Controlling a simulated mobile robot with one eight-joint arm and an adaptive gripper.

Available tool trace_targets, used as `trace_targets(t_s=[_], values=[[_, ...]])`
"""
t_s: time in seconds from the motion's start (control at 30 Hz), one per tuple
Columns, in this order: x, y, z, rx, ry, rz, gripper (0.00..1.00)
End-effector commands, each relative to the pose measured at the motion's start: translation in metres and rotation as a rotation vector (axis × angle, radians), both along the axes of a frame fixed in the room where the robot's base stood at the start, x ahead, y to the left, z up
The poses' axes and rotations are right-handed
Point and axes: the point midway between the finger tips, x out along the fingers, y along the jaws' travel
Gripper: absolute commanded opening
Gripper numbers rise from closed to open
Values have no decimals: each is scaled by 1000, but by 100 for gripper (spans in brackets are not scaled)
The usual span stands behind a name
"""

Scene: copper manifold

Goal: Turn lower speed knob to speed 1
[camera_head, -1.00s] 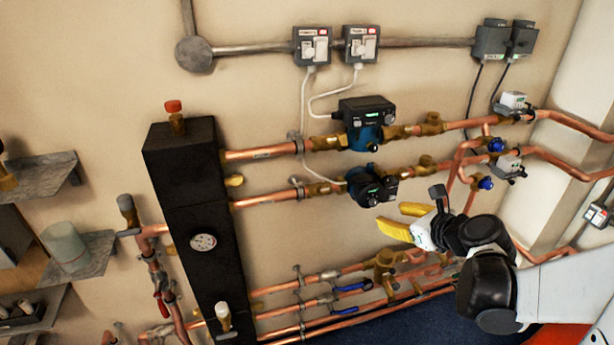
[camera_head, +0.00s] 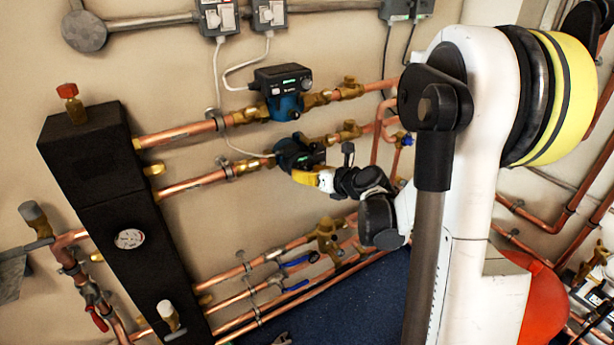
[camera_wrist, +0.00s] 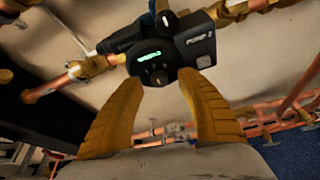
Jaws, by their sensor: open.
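The lower pump (camera_head: 292,152) is a dark blue and black unit on the lower of the two upper copper pipes. In the wrist view its black round face shows a green lit display (camera_wrist: 149,57) and a small dark knob (camera_wrist: 158,77) with a light mark. My gripper (camera_wrist: 160,83) has yellow ribbed fingers spread apart, with nothing between them but the lower edge of the pump face. The fingertips are close below the knob, one to each side; I cannot tell whether they touch. In the head view my gripper (camera_head: 308,178) is just below the pump and partly covers it.
The upper pump (camera_head: 283,90) with its own display sits above on a parallel pipe. A black manifold block (camera_head: 100,190) with a gauge stands left. Several copper pipes with blue-handled valves (camera_head: 296,262) run below. White cables hang from wall switches (camera_head: 217,15).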

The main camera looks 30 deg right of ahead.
Motion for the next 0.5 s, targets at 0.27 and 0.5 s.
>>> trace_targets(t_s=[0.27, 0.5], values=[[2, 0, 0, 0, 0, 0, 44], [2, 0, 0, 0, 0, 0, 0]])
